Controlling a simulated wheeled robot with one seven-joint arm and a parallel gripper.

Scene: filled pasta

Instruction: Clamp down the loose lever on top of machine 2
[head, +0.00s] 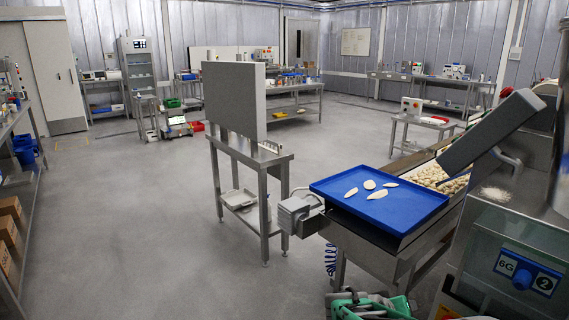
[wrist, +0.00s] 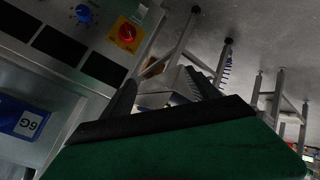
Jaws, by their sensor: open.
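Machine 2 (head: 515,262) stands at the right edge of the head view, with a blue label reading 6G and 2. Its front, with the 6G label (wrist: 22,120), is at the left in the wrist view. A small metal handle-like part (head: 508,157) shows near its top, beside a tilted grey slab (head: 492,130); I cannot tell whether this part is the loose lever. My green and black gripper (head: 370,304) is low at the bottom of the head view, left of and below the machine's top. In the wrist view my gripper (wrist: 163,88) is open, with nothing seen between its fingers.
A blue tray (head: 400,213) with several pale pasta pieces lies on the conveyor frame left of the machine. A steel stand with an upright grey panel (head: 234,95) is further left. The machine front has a red knob (wrist: 127,33) and a blue knob (wrist: 83,13). Open floor lies left.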

